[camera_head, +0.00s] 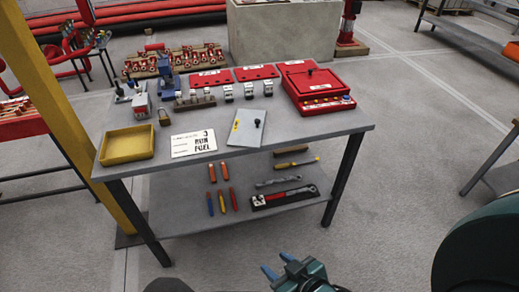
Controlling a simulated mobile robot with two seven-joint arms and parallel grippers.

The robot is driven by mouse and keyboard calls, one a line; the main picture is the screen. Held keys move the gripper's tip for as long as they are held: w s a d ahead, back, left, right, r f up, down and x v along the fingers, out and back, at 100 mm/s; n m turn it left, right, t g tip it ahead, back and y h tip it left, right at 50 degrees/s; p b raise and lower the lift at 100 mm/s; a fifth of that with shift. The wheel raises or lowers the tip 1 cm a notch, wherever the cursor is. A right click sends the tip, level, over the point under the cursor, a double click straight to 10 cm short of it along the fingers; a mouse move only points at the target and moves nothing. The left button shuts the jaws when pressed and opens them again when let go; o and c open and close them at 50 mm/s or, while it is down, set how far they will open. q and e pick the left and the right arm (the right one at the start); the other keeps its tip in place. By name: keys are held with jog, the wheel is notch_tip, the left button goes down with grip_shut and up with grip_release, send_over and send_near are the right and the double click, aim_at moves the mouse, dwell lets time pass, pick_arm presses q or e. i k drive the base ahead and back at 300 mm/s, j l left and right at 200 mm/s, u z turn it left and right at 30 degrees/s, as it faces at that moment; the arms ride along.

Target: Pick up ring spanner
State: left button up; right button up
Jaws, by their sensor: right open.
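A silver spanner-like tool (278,182) lies on the lower shelf of the grey table, towards its right side. Just in front of it lies a black holder (256,203) with a red and silver tool in it. The tools are too small to tell for sure which is the ring spanner. My right gripper (278,265) is at the bottom of the view, in front of the table and apart from the shelf. Its two blue fingertips are spread, with nothing between them. My left gripper is not in view.
The grey tabletop (270,132) overhangs the lower shelf (172,218). Table legs (343,180) flank the shelf. Coloured tools (222,200) lie on the shelf's left half. A yellow post (65,120) stands left. The floor in front is clear.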

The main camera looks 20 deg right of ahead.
aim_at(291, 177)
jog(key=k+j+z, duration=0.15)
jog(key=z, duration=0.7)
jog(key=i+l+z, duration=0.15)
jog(key=i, duration=0.2)
jog(key=i+l+z, duration=0.15)
jog(key=i, duration=1.4)
jog(key=l+z, duration=0.05)
jog(key=l, duration=0.05)
